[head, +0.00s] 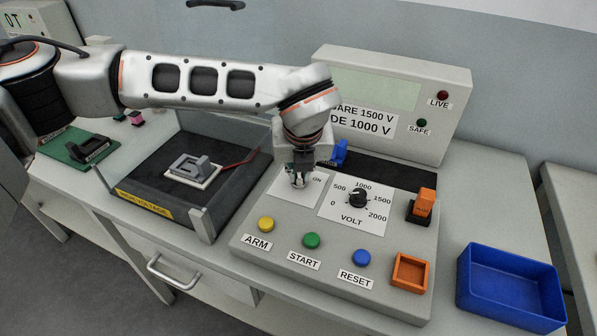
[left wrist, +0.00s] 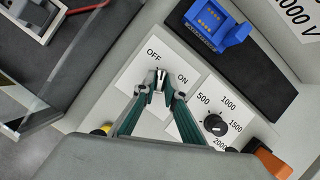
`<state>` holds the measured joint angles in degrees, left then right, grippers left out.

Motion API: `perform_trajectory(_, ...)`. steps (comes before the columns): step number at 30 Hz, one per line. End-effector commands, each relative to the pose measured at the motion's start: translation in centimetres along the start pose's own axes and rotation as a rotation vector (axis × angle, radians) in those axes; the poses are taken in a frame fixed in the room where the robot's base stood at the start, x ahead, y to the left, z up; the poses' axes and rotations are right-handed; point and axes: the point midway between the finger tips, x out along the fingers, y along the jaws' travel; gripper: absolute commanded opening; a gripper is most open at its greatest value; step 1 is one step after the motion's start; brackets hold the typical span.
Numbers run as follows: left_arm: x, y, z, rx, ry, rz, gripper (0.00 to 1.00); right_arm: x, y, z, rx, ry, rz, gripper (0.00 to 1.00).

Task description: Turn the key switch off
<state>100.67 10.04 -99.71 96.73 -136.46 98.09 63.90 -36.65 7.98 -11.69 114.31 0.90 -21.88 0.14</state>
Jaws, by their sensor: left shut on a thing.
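The key switch (left wrist: 158,80) sits on a white plate (left wrist: 140,77) marked OFF and ON on the grey control panel (head: 262,217). In the left wrist view its key stands between my fingertips. My left gripper (head: 298,184) points down over this plate and is shut on the key; it also shows in the left wrist view (left wrist: 159,92). In the head view the gripper hides most of the switch. The exact angle of the key between OFF and ON is hard to tell. My right gripper is not in view.
Right of the switch is the VOLT knob (head: 358,198). In front are yellow ARM (head: 266,224), green START (head: 311,240) and blue RESET (head: 361,257) buttons. A blue bin (head: 510,298) is at right.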

Motion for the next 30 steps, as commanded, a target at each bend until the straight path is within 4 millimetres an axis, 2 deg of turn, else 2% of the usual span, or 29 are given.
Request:
perform_trajectory(12, -0.13, -0.23, 0.2, -0.24, -0.003, 0.097, 0.0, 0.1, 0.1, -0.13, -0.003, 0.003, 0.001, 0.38)
perform_trajectory(30, -0.13, -0.22, 0.2, -0.303, -0.003, 0.123, 0.0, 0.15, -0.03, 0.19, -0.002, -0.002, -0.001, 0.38)
